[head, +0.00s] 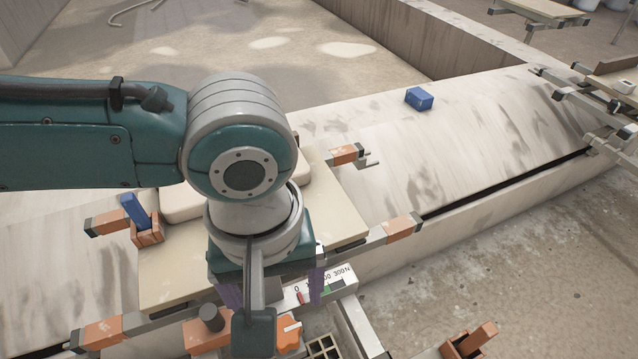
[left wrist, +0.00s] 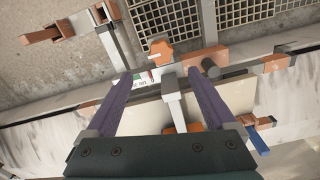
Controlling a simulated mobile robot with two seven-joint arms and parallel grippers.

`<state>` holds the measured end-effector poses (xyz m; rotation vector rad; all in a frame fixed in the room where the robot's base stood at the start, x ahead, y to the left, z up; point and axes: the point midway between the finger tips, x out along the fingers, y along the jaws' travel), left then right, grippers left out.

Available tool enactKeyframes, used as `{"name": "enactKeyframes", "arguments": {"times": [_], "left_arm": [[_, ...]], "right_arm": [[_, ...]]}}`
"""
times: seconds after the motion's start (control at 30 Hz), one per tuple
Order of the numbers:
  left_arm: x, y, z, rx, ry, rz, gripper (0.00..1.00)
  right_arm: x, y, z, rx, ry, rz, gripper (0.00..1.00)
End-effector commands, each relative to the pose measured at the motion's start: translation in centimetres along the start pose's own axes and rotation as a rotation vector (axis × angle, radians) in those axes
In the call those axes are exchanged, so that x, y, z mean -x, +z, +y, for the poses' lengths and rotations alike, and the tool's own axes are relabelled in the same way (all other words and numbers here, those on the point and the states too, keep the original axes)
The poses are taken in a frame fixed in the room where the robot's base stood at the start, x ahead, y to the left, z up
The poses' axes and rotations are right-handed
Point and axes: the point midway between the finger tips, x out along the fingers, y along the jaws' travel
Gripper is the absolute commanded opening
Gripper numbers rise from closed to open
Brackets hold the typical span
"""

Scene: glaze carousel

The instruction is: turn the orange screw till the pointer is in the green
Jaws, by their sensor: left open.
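The orange screw (head: 289,334) is a lobed knob at the front of the clamp, partly hidden behind my left arm's parts in the head view. It shows whole in the left wrist view (left wrist: 162,52). A white scale (head: 335,281) beside it carries a green band (head: 329,289) and a red pointer (head: 300,297). The pointer stands left of the green, near the 0 end, in the head view. My left gripper (head: 275,299) points down over the scale, its purple fingers apart and empty. In the left wrist view, the knob lies beyond the open fingertips (left wrist: 160,77), apart from them. My right gripper is not in view.
A grey metal bar (left wrist: 174,104) runs between my fingers in the left wrist view. A dark round peg (head: 211,317) stands left of the screw. Orange-ended clamp bars (head: 403,227) surround the pale board (head: 178,262). A blue block (head: 419,98) lies farther back on the slab.

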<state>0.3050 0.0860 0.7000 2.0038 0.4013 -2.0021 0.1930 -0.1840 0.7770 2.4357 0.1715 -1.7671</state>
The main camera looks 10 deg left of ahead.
Motion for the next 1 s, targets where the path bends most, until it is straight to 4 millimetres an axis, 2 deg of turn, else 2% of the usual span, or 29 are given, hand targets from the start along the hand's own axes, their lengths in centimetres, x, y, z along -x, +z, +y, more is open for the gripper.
{"name": "enactKeyframes", "arguments": {"times": [0.5, 0.67, 0.93, 1.0], "left_arm": [[-8.6, -0.1, -0.1, 0.002, -0.003, 0.002, 0.89], [-9.7, -0.1, -0.1, 0.002, -0.002, 0.001, 0.89], [-9.7, -0.1, -0.1, 0.001, -0.002, 0.001, 0.89], [-9.7, -0.1, -0.1, 0.001, -0.002, 0.001, 0.83]], "right_arm": [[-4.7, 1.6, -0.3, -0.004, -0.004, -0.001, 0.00], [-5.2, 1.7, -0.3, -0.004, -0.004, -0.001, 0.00], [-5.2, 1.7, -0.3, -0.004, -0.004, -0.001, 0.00], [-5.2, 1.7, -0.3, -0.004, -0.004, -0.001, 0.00]]}}
